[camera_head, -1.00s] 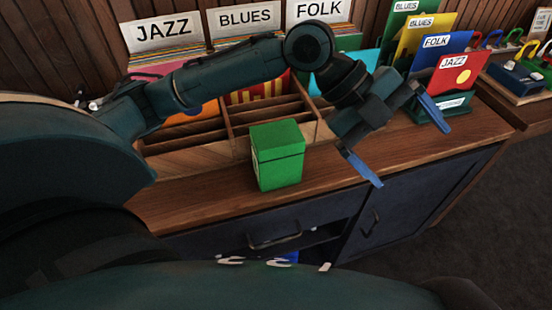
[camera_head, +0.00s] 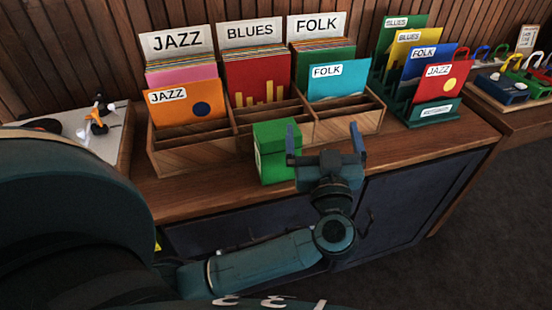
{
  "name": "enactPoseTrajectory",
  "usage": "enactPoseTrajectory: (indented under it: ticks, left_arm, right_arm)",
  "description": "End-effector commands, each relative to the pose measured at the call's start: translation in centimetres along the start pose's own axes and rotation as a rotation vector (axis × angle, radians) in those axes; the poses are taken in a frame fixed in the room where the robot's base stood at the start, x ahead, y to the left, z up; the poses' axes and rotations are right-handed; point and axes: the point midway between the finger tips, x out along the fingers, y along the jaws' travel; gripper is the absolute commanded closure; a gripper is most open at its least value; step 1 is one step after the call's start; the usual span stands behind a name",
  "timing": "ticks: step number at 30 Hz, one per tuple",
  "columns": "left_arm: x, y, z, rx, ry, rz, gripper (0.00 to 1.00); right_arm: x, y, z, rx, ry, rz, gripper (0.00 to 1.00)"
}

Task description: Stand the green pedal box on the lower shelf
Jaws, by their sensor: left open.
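The green pedal box (camera_head: 270,165) stands upright on the wooden counter, in front of the record bins. My left gripper (camera_head: 322,140) is open and empty, with its blue fingers pointing toward the back of the counter. Its left finger overlaps the right edge of the green box in the picture; I cannot tell whether they touch. The box is not between the fingers. The lower shelf cannot be made out; my left arm covers part of the cabinet front (camera_head: 410,205) below the counter. My right gripper is not in view.
A wooden record bin (camera_head: 190,158) with JAZZ, BLUES and FOLK sections stands behind the box. A green rack (camera_head: 436,110) of colored folders stands at the right end of the counter. Bare counter (camera_head: 420,145) lies between the gripper and that rack.

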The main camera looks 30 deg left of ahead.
Motion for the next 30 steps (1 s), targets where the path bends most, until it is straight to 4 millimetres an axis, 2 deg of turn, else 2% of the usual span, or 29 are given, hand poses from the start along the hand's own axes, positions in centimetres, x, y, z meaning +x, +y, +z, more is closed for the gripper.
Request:
enactPoseTrajectory:
  ticks: [1,3,8,11,18,21,26,30]
  left_arm:
    - [-0.9,-1.5,1.6,0.019,-0.062,-0.080,0.00]
    - [-1.9,-3.2,3.0,0.044,-0.124,-0.168,0.00]
    - [-2.9,-5.1,4.5,0.075,-0.189,-0.265,0.00]
    - [-1.8,-5.7,4.7,0.078,-0.191,-0.276,0.00]
    - [2.5,-6.9,5.5,0.078,-0.189,-0.273,0.00]
    - [3.7,-7.2,5.7,0.076,-0.189,-0.272,0.00]
    - [4.6,-7.5,5.9,0.075,-0.190,-0.271,0.00]
    - [6.3,-8.2,6.2,0.078,-0.186,-0.272,0.00]
  right_arm:
    - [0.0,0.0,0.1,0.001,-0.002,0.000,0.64]
    - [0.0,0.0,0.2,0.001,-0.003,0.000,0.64]
    - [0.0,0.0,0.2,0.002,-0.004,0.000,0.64]
    - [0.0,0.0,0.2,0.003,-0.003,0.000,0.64]
    - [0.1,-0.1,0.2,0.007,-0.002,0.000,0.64]
    - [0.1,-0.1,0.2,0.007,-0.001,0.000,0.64]
    - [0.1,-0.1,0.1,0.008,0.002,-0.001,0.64]
    - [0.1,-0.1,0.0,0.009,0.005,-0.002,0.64]
